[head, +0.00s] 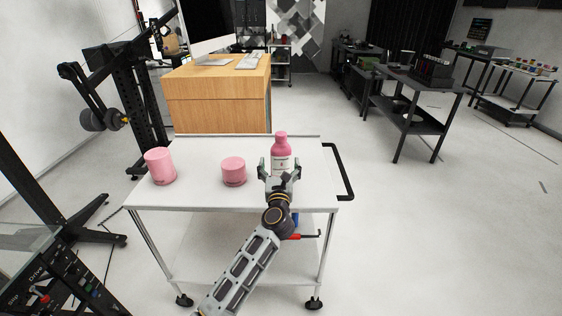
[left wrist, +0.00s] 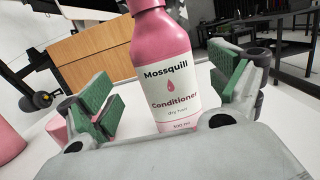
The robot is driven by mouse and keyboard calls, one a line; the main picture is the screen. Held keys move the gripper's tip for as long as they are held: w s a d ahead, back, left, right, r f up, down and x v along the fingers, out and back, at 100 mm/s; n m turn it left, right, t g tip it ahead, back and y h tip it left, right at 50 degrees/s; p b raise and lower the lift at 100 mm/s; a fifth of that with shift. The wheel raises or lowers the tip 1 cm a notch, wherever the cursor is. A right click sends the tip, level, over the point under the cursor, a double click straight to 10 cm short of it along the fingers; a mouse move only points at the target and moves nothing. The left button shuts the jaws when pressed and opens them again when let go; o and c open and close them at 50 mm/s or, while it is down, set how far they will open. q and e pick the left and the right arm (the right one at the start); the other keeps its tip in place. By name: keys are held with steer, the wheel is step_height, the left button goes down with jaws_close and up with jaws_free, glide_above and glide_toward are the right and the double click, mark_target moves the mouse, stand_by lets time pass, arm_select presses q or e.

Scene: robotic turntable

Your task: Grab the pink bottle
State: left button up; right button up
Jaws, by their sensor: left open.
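The pink bottle (head: 281,150) stands upright at the right part of the white cart's top. Its white label reads "Mossquill Conditioner" in the left wrist view (left wrist: 168,75). My left gripper (head: 280,170) is right in front of the bottle in the head view. In the left wrist view the green-padded fingers (left wrist: 168,95) are open, one on each side of the bottle, with gaps between pads and bottle. The bottle's lower part is partly hidden by the gripper. My right gripper is not in view.
The white cart (head: 205,196) also holds a tall pink container (head: 160,166) at the left and a shorter pink container (head: 233,171) left of the bottle. A black handle (head: 342,172) is at the cart's right end. A wooden desk (head: 217,95) stands behind.

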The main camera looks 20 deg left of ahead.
mark_target(281, 158)
arm_select(q)
steer(key=shift+w, duration=0.1)
steer(key=shift+w+a+r, duration=0.1)
steer(key=shift+w+r, duration=0.2)
steer(key=shift+w, duration=0.45)
steer(key=shift+x, duration=1)
steer(key=shift+w+a+r, duration=0.1)
steer(key=shift+w+r, duration=0.05)
steer(key=shift+w, duration=0.55)
steer(key=shift+r, duration=0.1)
steer(key=c, duration=1.4)
steer(key=shift+o, duration=0.2)
steer(key=shift+r, duration=0.15)
